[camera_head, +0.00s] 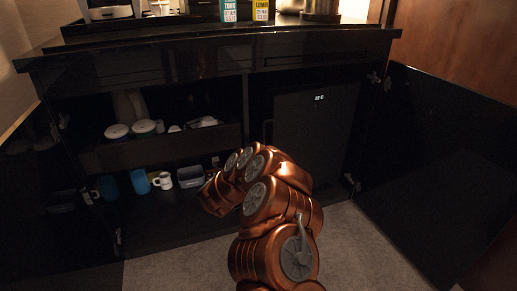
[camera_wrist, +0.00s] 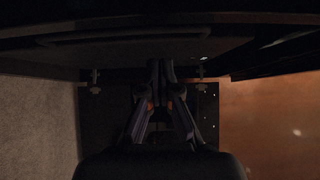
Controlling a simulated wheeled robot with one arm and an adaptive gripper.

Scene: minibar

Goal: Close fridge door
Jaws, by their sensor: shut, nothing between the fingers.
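The fridge (camera_head: 318,150) is a dark box in the right part of the cabinet, with a small lit temperature display near its top. Its front looks shut or nearly shut; I cannot tell whether it is fully flush. My arm stands in front of it and hides its lower left part. My gripper (camera_wrist: 161,68) shows in the wrist view with its fingertips together and empty, pointing at a dark panel (camera_wrist: 150,48) that looks like the fridge front. Whether it touches is too dark to tell. In the head view the gripper is hidden behind my arm.
The right cabinet door (camera_head: 440,165) and left cabinet door (camera_head: 50,225) stand open. A drawer (camera_head: 165,152) with dishes sticks out left of the fridge. Below it are blue cups (camera_head: 140,181) and a white mug (camera_head: 163,181). Grey carpet (camera_head: 365,250) is clear at front right.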

